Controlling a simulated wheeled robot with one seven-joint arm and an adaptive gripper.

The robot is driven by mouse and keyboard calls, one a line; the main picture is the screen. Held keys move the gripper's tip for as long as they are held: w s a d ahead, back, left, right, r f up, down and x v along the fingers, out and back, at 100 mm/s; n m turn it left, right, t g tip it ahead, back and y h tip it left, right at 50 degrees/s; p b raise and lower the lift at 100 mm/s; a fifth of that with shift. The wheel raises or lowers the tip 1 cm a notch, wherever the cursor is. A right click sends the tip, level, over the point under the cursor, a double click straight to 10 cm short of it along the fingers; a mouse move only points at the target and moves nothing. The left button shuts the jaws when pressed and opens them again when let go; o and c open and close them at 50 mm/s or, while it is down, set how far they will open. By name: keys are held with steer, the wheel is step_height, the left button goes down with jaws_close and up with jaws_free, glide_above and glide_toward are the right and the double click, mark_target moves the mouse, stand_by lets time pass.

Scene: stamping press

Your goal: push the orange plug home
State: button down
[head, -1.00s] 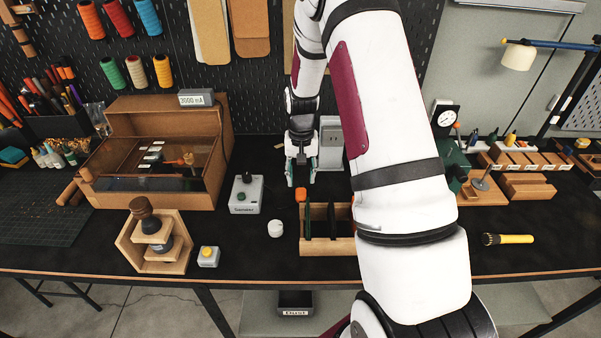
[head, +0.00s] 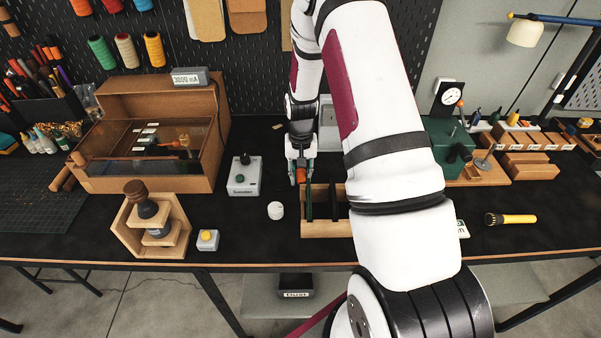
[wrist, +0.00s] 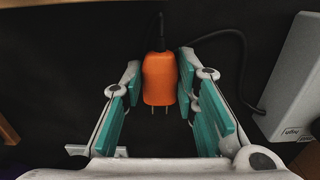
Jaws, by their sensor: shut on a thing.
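The orange plug (head: 301,174) is between the fingers of my gripper (head: 302,168), at the left end of the wooden rack. In the wrist view the orange plug (wrist: 159,80) sits between the teal pads of my gripper (wrist: 160,72), which is shut on it. Its two metal prongs point toward the bottom of that picture and are bare. A black cable leaves its other end. A pale grey socket box (head: 328,138) stands behind, partly hidden by my arm; its socket face is not clear here.
The wooden rack (head: 325,229) with dark upright boards is just in front of my gripper.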

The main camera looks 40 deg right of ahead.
mark_target(301, 175)
steer(key=shift+r+p, duration=0.55)
steer(key=shift+r, duration=1.95)
steer(key=shift+r, duration=0.3)
step_height(301, 175, up, 12)
steer(key=p, duration=0.2)
steer(key=s+d+f, duration=0.3)
steer(key=d+f, duration=0.1)
steer(key=d, duration=0.5)
steer(key=shift+s+d+b, duration=0.2)
steer(key=shift+d+b, duration=0.15)
steer(key=shift+w+d+b, duration=0.45)
steer(key=shift+w+b, duration=0.1)
steer(key=shift+w, duration=0.15)
steer(key=shift+w+d+b, duration=0.45)
steer(key=shift+w+b, duration=0.1)
steer(key=shift+w, duration=0.1)
